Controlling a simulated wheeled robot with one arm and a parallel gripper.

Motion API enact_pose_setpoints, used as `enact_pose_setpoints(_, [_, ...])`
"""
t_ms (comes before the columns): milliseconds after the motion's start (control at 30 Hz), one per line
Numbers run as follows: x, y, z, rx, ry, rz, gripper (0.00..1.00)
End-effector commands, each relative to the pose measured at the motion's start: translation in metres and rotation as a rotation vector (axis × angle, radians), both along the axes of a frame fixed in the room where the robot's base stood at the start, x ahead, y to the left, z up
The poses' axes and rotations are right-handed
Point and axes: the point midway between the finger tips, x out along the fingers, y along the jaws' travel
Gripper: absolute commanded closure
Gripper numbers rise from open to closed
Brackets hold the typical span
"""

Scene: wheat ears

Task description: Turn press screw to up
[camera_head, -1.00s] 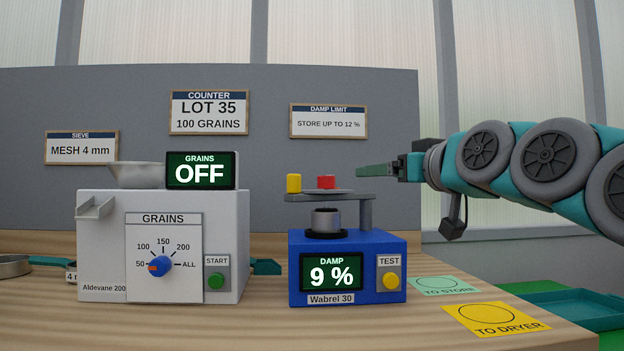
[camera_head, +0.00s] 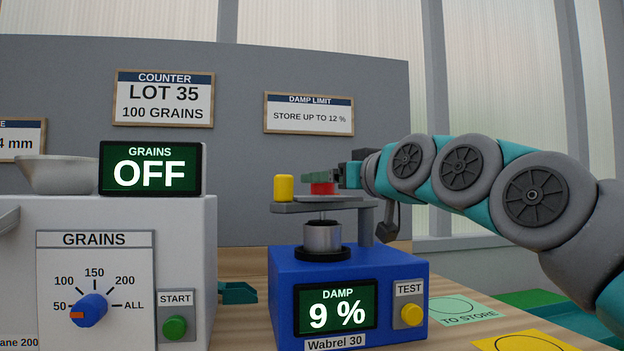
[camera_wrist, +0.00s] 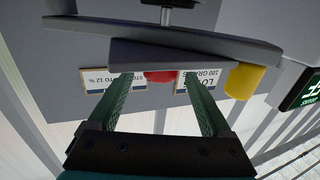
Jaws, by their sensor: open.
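The press screw stands on top of the blue damp meter (camera_head: 348,270). Its flat grey top bar (camera_head: 325,205) carries a red knob (camera_head: 322,188) and, at the left end, a yellow upright knob (camera_head: 284,187). A metal cup (camera_head: 322,237) sits below the bar. My gripper (camera_head: 318,178) is open at the red knob, reaching in from the right. In the wrist view the red knob (camera_wrist: 160,76) shows between the two fingertips, with a gap on each side, partly hidden by a grey bar. The yellow knob (camera_wrist: 243,80) is to the right, outside the fingers.
The damp display reads 9 %. A yellow TEST button (camera_head: 412,314) is on its front. The white grain counter (camera_head: 190,235) with a pan (camera_head: 60,175) stands to the left, its display OFF. Green (camera_head: 462,309) and yellow (camera_head: 530,341) mats lie to the right.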

Motion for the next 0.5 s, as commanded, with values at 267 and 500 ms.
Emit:
enact_pose_setpoints(267, [0.034, 0.023, 0.001, 0.001, 0.001, 0.001, 0.17])
enact_pose_setpoints(500, [0.048, 0.032, 0.0, -0.001, 0.001, 0.001, 0.17])
